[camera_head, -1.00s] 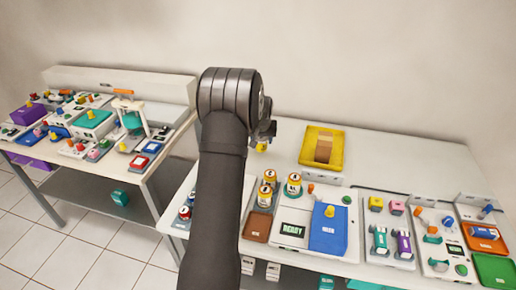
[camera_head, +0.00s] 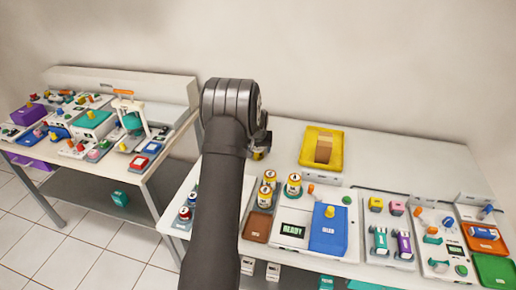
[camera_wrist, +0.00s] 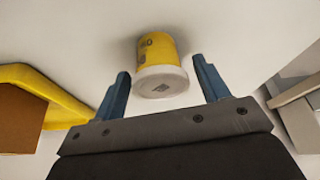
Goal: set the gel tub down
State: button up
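The gel tub (camera_wrist: 160,50) is yellow with a pale grey-white end. In the wrist view it sits between and just beyond my fingertips, with a gap on each side. It appears to stand on the white table top, with a soft shadow beside it. My gripper (camera_wrist: 160,68) is open around it. In the head view my gripper (camera_head: 261,140) is at the back left of the right table, partly hidden by my arm. Only a small yellow part of the tub (camera_head: 258,154) shows below it.
A yellow tray (camera_head: 338,150) holding a brown block lies right of my gripper. Similar yellow-banded tubs (camera_head: 294,185) stand nearer the front, beside a brown tray (camera_head: 257,225) and a white device with a blue pad (camera_head: 328,238). Bare table lies around the tub.

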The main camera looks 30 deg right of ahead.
jog(key=shift+o, duration=0.2)
jog(key=shift+r, duration=0.1)
jog(key=v, duration=1.2)
jog(key=shift+d, duration=0.1)
jog(key=x, duration=1.2)
jog(key=shift+f, duration=0.3)
jog(key=shift+r, duration=1.4)
jog(key=shift+f, duration=0.15)
